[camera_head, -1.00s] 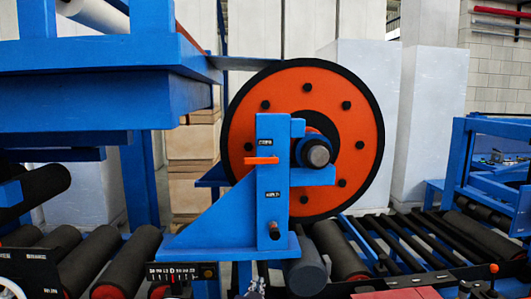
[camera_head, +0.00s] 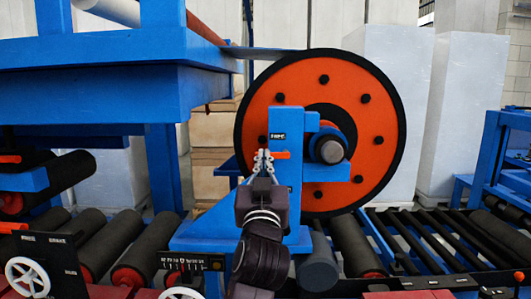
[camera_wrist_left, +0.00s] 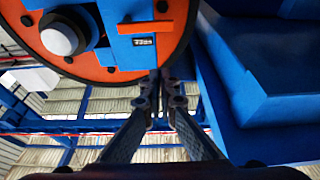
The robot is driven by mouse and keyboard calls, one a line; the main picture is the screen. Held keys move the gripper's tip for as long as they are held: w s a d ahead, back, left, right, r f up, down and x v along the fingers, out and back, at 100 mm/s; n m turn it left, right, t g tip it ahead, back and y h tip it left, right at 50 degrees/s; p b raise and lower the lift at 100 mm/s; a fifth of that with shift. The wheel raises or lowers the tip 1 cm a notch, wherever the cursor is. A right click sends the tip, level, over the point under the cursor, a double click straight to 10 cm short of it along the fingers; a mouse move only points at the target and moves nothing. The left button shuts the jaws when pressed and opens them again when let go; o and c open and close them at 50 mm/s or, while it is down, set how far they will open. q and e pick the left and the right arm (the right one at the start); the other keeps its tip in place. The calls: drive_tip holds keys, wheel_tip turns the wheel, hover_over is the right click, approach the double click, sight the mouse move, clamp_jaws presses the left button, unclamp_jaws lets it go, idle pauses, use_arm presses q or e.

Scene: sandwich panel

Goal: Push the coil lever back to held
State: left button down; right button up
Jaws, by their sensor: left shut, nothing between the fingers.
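The orange coil lever (camera_head: 283,155) is a short, roughly level bar on the blue upright post (camera_head: 287,120), just under the upper black label. My left gripper (camera_head: 263,154) is shut and empty in front of the post, its tips hiding the lever's left part in the head view. In the left wrist view the lever (camera_wrist_left: 146,27) shows whole, with the label beside it, and the shut fingertips (camera_wrist_left: 157,78) appear apart from it. I cannot tell the depth gap. The lower label on the post is hidden by my gripper. My right gripper is out of view.
A large orange coil disc (camera_head: 372,140) with a black rim stands behind the post, on a shaft with a grey end (camera_head: 331,151). A blue machine frame (camera_head: 110,95) is at the left. Rollers (camera_head: 95,240) lie below. A white handwheel (camera_head: 27,278) is at lower left.

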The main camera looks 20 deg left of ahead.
use_arm(q)
wheel_tip(320, 180, up, 4)
drive_tip(key=p, duration=0.6)
hover_over(273, 154)
drive_tip(key=s+a, duration=0.2)
drive_tip(key=s, duration=0.1)
drive_tip(key=f, duration=0.3)
drive_tip(key=f+p, duration=0.1)
drive_tip(key=shift+w+d+f, duration=0.25)
drive_tip(key=shift+w+f, duration=0.05)
drive_tip(key=shift+f, duration=0.05)
